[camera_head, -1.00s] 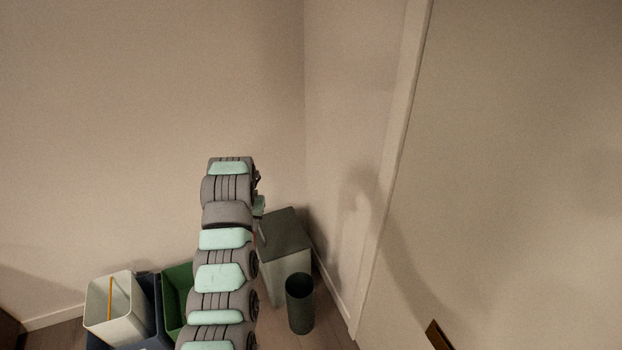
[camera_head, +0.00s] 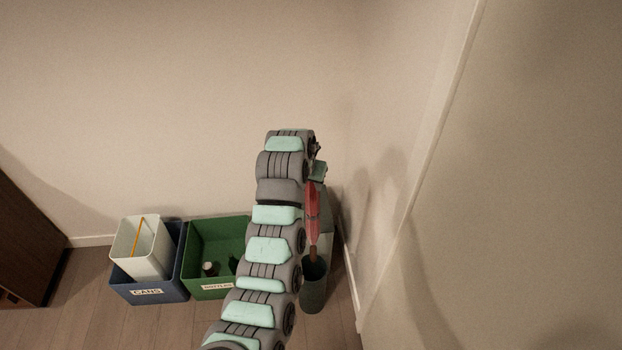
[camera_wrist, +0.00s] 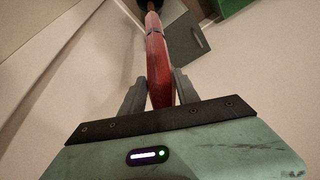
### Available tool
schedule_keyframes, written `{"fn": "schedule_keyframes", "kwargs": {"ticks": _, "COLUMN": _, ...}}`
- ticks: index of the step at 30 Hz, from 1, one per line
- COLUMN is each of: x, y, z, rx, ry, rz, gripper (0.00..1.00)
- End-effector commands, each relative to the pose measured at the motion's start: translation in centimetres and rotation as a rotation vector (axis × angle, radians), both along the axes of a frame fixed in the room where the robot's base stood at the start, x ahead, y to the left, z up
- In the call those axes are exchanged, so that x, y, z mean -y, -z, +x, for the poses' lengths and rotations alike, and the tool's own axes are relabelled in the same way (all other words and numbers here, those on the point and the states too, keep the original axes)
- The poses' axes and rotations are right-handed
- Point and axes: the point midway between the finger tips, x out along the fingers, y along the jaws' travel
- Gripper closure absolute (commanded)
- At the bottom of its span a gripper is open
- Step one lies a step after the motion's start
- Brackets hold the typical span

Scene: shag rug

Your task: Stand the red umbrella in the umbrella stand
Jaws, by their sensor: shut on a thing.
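The red umbrella (camera_head: 312,208) is closed and hangs nearly upright below my gripper (camera_head: 318,172), which is shut on it. The umbrella stand (camera_head: 312,295) is a dark green cylinder on the floor, right below the umbrella. The brown end overlaps the stand's mouth in the picture; I cannot tell whether it is inside or above. Only part of the stand's dark mouth (camera_wrist: 150,4) shows in the wrist view.
A grey box (camera_head: 328,225) stands behind the stand, partly hidden, close to the right wall. To the left are a green bin (camera_head: 189,262) holding small items, and a blue bin (camera_head: 164,289) with a white container (camera_head: 138,262) in it. Wooden floor is clear in front.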

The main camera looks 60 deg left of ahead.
Motion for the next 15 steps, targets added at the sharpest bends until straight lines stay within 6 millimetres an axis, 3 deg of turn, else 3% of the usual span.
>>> {"fn": "schedule_keyframes", "kwargs": {"ticks": 15, "x": 0.0, "y": 4.1, "z": 0.1, "rx": 0.002, "ry": 0.001, "rz": 0.002, "gripper": 1.00}}
